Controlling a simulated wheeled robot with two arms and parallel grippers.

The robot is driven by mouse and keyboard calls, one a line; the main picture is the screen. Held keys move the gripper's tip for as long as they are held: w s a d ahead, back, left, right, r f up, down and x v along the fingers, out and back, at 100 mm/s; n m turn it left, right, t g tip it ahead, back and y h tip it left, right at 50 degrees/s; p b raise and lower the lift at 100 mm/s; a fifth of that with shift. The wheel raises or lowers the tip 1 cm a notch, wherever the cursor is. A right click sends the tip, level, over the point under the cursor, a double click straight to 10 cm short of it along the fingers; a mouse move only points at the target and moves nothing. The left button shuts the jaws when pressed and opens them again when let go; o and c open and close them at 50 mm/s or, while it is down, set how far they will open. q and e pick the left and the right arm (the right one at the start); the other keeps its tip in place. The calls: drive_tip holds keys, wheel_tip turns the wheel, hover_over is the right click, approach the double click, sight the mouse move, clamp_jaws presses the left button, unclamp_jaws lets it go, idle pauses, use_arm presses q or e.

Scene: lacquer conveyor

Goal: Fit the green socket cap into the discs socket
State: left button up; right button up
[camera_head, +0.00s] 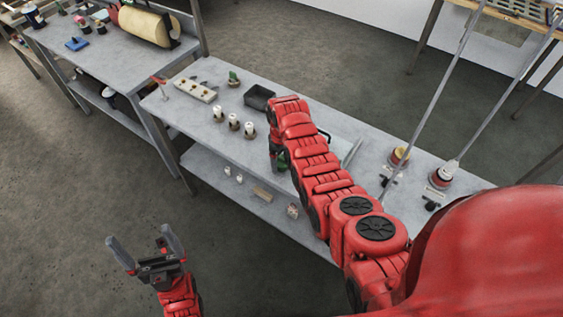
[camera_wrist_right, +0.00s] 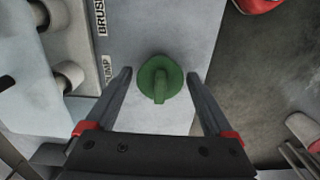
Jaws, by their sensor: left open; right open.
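The green socket cap (camera_wrist_right: 160,80), round with a raised grip bar, lies on a light grey surface in the right wrist view. My right gripper (camera_wrist_right: 158,75) is open, its fingers on either side of the cap, with visible gaps; I cannot tell the height between them. In the head view my right gripper (camera_head: 276,157) is over the bench's front edge, partly hidden by its own arm, with a patch of green beside it. My left gripper (camera_head: 146,250) is open and empty over the floor, away from the bench. I cannot make out which thing is the discs socket.
The grey bench (camera_head: 180,118) carries several white cylinders on brown bases (camera_head: 233,121), a white block with knobs (camera_head: 196,90), a black bin (camera_head: 259,97) and a small green object (camera_head: 233,78). Two fittings with tall rods (camera_head: 441,176) stand at the right. A lower shelf (camera_head: 215,172) holds small parts.

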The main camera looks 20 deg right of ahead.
drive_tip(key=c, duration=1.2)
drive_tip(key=shift+r, duration=0.15)
